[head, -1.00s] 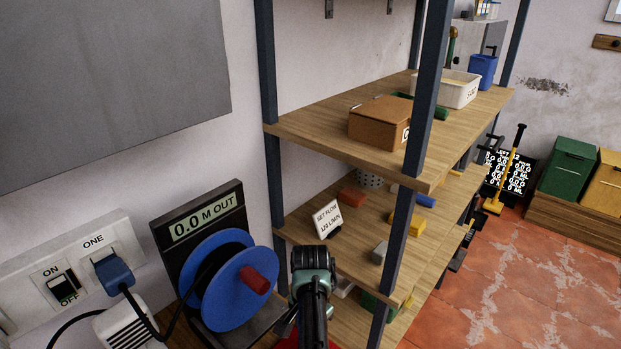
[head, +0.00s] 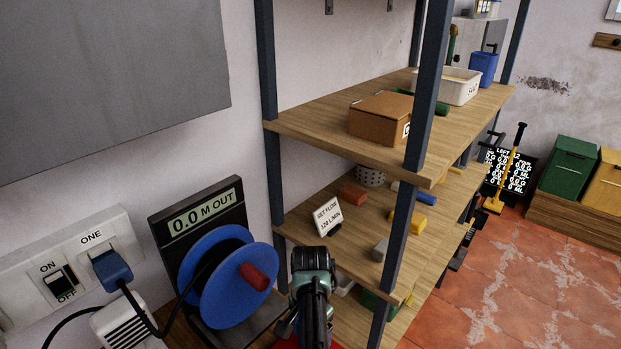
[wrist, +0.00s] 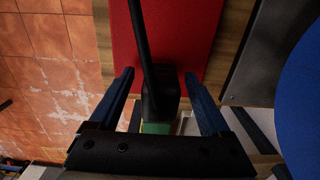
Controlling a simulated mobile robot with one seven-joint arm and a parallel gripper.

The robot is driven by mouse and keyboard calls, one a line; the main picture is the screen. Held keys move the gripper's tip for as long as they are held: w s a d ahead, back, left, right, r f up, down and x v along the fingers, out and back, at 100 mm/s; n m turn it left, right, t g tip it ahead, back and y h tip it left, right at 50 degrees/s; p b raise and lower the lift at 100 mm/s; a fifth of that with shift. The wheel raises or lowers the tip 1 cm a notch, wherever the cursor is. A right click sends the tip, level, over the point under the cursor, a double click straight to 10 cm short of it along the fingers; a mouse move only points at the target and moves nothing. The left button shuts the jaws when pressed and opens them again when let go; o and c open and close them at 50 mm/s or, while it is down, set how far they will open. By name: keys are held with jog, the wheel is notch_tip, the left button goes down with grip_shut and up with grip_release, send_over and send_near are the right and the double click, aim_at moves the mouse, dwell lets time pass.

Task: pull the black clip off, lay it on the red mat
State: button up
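My gripper (wrist: 159,74) is open in the wrist view, with its two blue fingers spread. A black block (wrist: 161,98) with a long thin black bar running up the picture shows between the fingers, with a gap on each side. It may be the black clip; I cannot tell for sure, nor what it is attached to. The red mat (wrist: 195,38) lies behind the bar on a wooden surface.
A blue reel (head: 212,285) with a red handle stands left of my arm, before a meter display (head: 203,219). A switch panel (head: 65,265) is further left. A shelf rack (head: 400,225) with boxes and blocks rises just right. Red floor tiles (head: 490,290) are open beyond.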

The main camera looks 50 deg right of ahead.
notch_tip(320, 180, up, 13)
dwell(0.7)
dwell(0.4)
